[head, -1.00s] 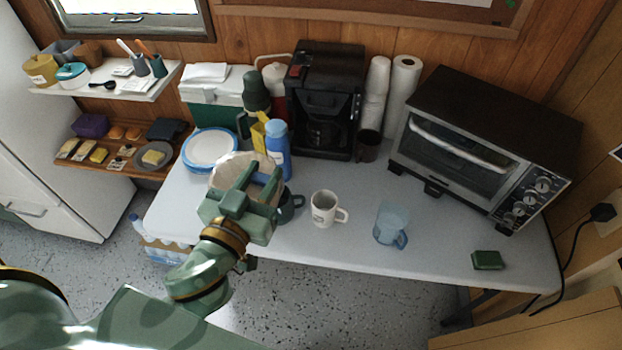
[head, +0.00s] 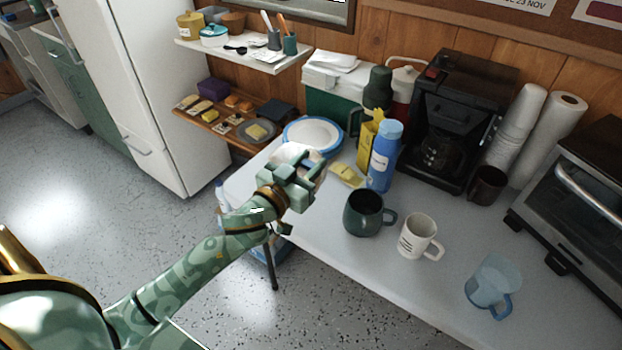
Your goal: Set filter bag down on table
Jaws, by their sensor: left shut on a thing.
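My left gripper (head: 308,174) reaches in over the left end of the white table (head: 325,228). It is shut on a pale filter bag (head: 296,151), which shows only in part behind the fingers. The gripper hides most of the bag, and I cannot tell whether the bag touches the table top. My right gripper is not in view.
A blue-rimmed plate stack (head: 313,133) stands just behind the gripper. A white mug (head: 418,236) and clear blue mug (head: 491,284) stand farther right. The front strip left of the green mug is clear.

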